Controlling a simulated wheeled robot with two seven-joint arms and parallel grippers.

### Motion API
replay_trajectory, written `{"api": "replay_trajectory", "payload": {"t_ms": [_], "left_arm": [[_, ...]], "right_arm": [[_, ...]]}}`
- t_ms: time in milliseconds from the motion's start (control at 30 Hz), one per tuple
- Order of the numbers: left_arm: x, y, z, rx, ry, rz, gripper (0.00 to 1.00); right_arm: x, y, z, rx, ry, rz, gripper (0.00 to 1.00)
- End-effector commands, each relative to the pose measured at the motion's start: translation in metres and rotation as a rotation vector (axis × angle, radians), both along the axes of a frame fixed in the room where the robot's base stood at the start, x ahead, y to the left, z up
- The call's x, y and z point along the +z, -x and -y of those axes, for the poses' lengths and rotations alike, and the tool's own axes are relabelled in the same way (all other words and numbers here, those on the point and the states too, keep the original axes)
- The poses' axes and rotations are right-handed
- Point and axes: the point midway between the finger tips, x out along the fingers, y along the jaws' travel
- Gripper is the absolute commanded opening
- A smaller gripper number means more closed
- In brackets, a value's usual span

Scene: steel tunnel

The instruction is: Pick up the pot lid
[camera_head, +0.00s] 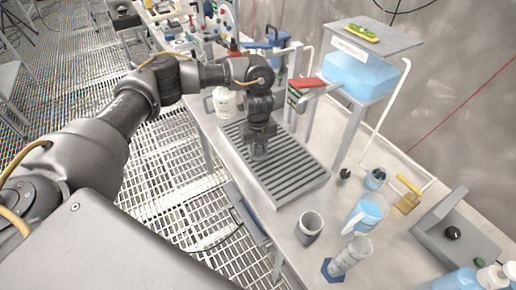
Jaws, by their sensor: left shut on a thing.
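My left gripper (259,152) points down over the grey slatted drain tray (310,186) on the bench. It is shut on a dark grey thing, which I take to be the pot lid (284,152). Only part of it shows beside and below the fingers, low over the slats. The gripper hides the rest, and I cannot tell whether it touches the tray. My right gripper is not in view.
A white jug (223,103) stands behind the tray. A grey cup (309,228), a blue-filled pitcher (366,214) and a clear cylinder (350,256) stand in front. A raised shelf with a blue tank (360,76) is at right. The grated floor lies left.

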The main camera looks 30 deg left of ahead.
Motion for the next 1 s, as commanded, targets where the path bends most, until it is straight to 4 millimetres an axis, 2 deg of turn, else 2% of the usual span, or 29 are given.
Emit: {"api": "replay_trajectory", "payload": {"t_ms": [167, 333, 600, 800, 1000], "left_arm": [[0.01, -0.001, 0.0, -0.001, 0.001, 0.003, 0.11], [0.037, 0.0, 0.0, -0.004, -0.001, 0.005, 0.11], [0.091, 0.047, 0.012, -0.007, -0.001, 0.006, 0.11], [0.107, 0.087, 0.022, -0.007, 0.0, 0.003, 0.11], [0.12, 0.117, 0.03, -0.005, -0.002, 0.001, 0.11]], "right_arm": [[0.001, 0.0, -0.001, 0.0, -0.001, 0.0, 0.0], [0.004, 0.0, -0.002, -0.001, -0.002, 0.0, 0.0], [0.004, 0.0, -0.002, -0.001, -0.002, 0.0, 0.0], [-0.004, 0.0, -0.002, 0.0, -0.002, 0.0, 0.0], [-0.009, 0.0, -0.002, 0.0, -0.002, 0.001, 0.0]]}}
